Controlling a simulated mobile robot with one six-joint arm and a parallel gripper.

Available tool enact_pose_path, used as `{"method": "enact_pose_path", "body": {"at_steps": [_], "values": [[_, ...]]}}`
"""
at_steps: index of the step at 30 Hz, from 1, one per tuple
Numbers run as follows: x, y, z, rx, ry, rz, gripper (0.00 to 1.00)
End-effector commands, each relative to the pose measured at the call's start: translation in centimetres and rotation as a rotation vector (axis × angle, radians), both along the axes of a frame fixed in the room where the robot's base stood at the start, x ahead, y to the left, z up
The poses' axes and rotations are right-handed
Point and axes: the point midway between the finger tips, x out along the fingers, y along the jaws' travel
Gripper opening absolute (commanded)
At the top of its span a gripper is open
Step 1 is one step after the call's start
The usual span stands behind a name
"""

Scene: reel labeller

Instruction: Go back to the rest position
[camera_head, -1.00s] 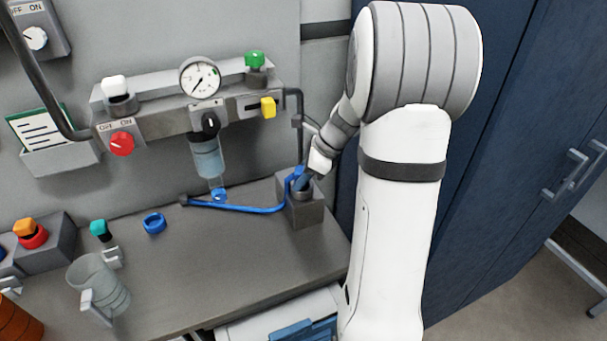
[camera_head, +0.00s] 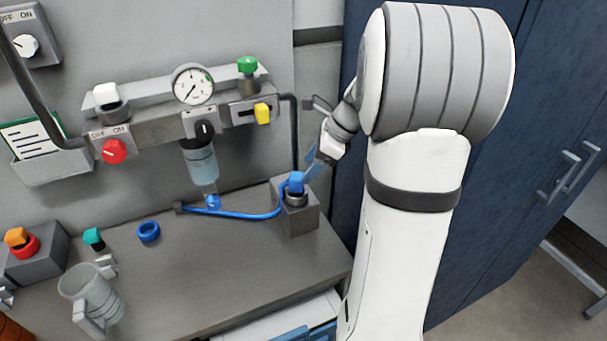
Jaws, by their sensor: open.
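My gripper (camera_head: 311,160) is open and empty. It is up and to the right of the blue fitting (camera_head: 296,183), with a small gap between them. The blue fitting stands upright in the round socket of the grey block (camera_head: 300,217) on the bench. A blue hose (camera_head: 245,215) runs from the fitting leftward along the bench. My white arm fills the right middle of the view and hides part of the cabinet.
The pressure regulator unit (camera_head: 155,123) with its gauge (camera_head: 193,84) is on the wall left of my gripper. A dark pipe (camera_head: 294,130) comes down close beside it. A blue ring (camera_head: 148,232) and a clear mug (camera_head: 92,300) are on the bench (camera_head: 215,270). A blue cabinet (camera_head: 510,190) stands behind my arm.

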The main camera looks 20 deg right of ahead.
Motion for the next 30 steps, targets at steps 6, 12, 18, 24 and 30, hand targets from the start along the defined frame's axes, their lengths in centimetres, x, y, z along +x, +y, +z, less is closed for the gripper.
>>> {"method": "enact_pose_path", "body": {"at_steps": [6, 12, 18, 24, 30], "values": [[-0.2, -0.3, 0.7, 0.000, 0.000, 0.000, 0.62], [-0.2, -0.3, 0.7, 0.000, 0.000, 0.000, 0.62], [-0.2, -0.3, 0.7, 0.000, -0.001, -0.001, 0.62], [-1.5, 1.8, 1.3, -0.072, -0.042, 0.144, 0.62], [-6.6, 7.2, 2.5, -0.312, -0.180, 0.652, 0.62]]}}
